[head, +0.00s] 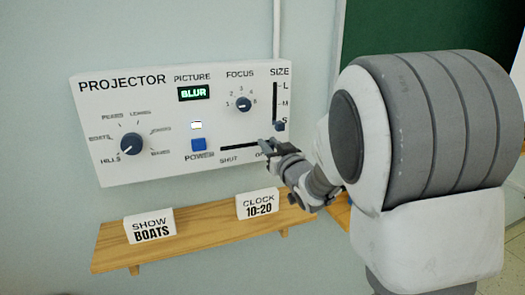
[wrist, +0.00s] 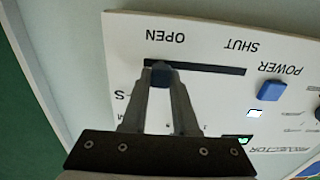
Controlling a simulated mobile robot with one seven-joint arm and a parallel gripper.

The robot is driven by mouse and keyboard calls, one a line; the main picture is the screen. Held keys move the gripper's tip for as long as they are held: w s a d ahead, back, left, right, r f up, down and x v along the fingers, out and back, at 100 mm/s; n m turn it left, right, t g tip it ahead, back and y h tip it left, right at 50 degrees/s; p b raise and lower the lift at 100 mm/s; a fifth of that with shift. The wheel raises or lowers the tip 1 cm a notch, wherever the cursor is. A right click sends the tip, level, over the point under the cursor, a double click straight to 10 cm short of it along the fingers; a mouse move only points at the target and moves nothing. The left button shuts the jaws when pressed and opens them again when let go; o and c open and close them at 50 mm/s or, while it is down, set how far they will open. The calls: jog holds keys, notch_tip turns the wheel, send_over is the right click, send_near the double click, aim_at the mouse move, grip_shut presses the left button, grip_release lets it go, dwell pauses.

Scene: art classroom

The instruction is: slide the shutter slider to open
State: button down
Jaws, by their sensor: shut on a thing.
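The shutter slider is a small dark blue knob (wrist: 160,70) in a horizontal black slot (head: 236,147) low on the white projector panel (head: 110,165). In the wrist view, which is upside down, the knob sits near the OPEN end of the slot; the slot (wrist: 215,68) runs bare from it toward SHUT. My gripper (wrist: 161,82) is shut on the knob, one finger on each side. In the head view my gripper (head: 266,147) is at the slot's right end, hiding the knob and part of the OPEN label.
A blue power button (head: 198,144), a picture dial (head: 132,144), a focus dial (head: 244,104) and a vertical size slider (head: 280,126) are on the panel. The green display (head: 193,93) reads BLUR. Below, a wooden shelf (head: 195,230) holds a BOATS sign (head: 150,227) and a clock card (head: 258,204).

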jog(key=shift+d+r, duration=0.1)
jog(key=shift+d, duration=0.15)
jog(key=c, duration=0.7)
grip_release()
jog(key=shift+w+d, duration=0.1)
jog(key=shift+b+v, duration=2.75)
jog(key=shift+v, duration=5.95)
